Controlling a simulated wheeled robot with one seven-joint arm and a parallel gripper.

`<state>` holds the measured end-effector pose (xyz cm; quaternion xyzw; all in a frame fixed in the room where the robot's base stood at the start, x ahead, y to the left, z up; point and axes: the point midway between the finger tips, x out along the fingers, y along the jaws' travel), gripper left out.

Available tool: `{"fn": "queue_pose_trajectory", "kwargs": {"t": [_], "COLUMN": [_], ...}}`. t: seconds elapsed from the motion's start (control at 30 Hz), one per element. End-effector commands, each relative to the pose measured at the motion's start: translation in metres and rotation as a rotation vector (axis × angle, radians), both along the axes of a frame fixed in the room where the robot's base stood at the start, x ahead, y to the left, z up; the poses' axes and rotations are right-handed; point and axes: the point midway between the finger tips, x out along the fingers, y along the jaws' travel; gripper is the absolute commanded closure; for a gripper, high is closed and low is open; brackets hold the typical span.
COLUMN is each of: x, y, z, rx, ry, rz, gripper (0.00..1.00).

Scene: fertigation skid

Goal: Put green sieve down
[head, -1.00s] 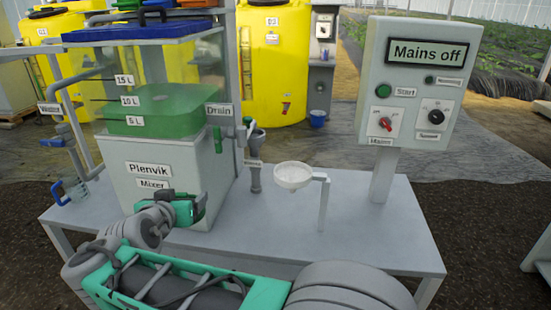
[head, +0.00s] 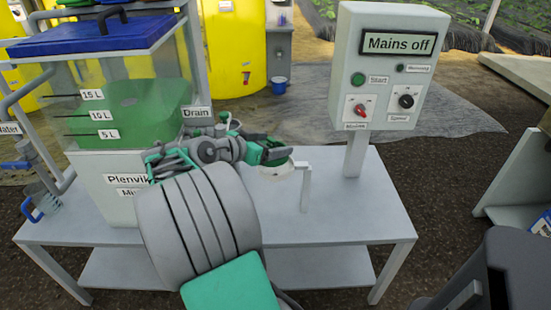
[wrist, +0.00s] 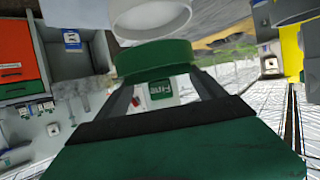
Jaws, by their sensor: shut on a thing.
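In the wrist view the green sieve (wrist: 155,57) shows as a short green round band at the tips of my gripper (wrist: 160,72). The fingers are shut on it. A white tag reading "Fine" (wrist: 163,90) shows between the fingers. A white round dish (wrist: 150,20) is just beyond the sieve; I cannot tell whether they touch. In the head view my gripper (head: 278,153) is over the white dish (head: 270,172) on its bracket stand. The arm and gripper hide part of the dish, and the sieve is hard to make out there.
The mixer tank (head: 120,100) with green liquid stands left on the bench (head: 345,205). The control box (head: 387,70), reading "Mains off", stands right of the dish. The bench between dish and front right corner is clear. A blue bucket (head: 279,83) stands behind.

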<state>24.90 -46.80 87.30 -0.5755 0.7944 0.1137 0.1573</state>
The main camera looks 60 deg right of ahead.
Motion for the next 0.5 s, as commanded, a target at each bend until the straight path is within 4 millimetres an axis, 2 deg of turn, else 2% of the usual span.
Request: {"fn": "queue_pose_trajectory", "kwargs": {"t": [0.03,0.27,0.4,0.5], "x": [-0.002,-0.004,-0.002,-0.002], "y": [-0.008,-0.026,-0.026,-0.026], "z": [-0.01,-0.033,-0.059,-0.062], "rx": [-0.001,-0.001,0.0,-0.002], "ry": [0.0,-0.001,-0.001,-0.002], "rz": [-0.002,0.001,0.004,0.004], "gripper": [0.83,0.83,0.83,0.83]}}
